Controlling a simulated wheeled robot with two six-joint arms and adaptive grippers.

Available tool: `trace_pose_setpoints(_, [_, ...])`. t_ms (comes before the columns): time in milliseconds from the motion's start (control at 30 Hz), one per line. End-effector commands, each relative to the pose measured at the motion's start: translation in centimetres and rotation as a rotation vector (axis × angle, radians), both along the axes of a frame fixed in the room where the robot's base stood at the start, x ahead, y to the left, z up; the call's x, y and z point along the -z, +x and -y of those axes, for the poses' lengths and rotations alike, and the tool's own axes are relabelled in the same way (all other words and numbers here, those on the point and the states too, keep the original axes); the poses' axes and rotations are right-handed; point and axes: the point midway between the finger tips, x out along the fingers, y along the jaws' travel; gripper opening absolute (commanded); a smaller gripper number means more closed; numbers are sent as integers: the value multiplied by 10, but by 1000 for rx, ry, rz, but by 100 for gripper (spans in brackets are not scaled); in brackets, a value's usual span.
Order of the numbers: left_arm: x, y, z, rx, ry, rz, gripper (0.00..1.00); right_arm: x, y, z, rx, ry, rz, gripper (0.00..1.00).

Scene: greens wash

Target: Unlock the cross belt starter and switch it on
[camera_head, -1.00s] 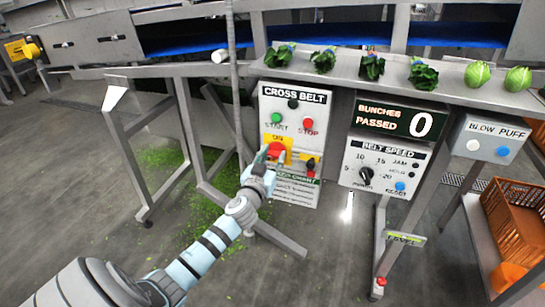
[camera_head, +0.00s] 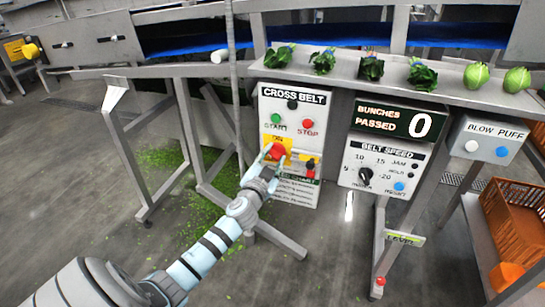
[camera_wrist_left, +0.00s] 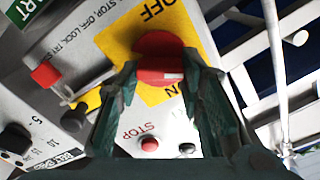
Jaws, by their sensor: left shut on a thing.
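The white cross belt starter box (camera_head: 265,105) hangs below the bench, with green start and red stop buttons. Its red rotary handle (camera_head: 277,151) sits on a yellow plate marked ON and OFF. My left gripper (camera_head: 271,163) is shut on this handle. In the left wrist view the handle (camera_wrist_left: 160,50) lies between the fingertips (camera_wrist_left: 155,82), and a white mark shows on its grip. Whether it points to ON or OFF I cannot tell. A red padlock (camera_wrist_left: 46,74) with a metal shackle is beside the yellow plate, apart from my fingers. My right gripper is out of view.
The belt speed box (camera_head: 350,178) and the bunches display (camera_head: 370,128) showing 0 are to the right. The blow puff box (camera_head: 487,137) and an orange crate (camera_head: 520,215) are farther right. Greens line the bench edge above. A thin upright post (camera_head: 233,80) stands close left of the starter.

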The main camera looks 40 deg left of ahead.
Motion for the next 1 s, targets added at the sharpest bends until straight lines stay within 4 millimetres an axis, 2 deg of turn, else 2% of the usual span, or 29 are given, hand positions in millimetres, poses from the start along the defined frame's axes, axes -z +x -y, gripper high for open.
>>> trace_pose_setpoints(667, [2, 0, 2, 1, 600, -211, 6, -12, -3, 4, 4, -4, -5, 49])
trace_pose_setpoints(1000, [4, 1, 3, 0, 851, -299, 6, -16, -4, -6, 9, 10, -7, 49])
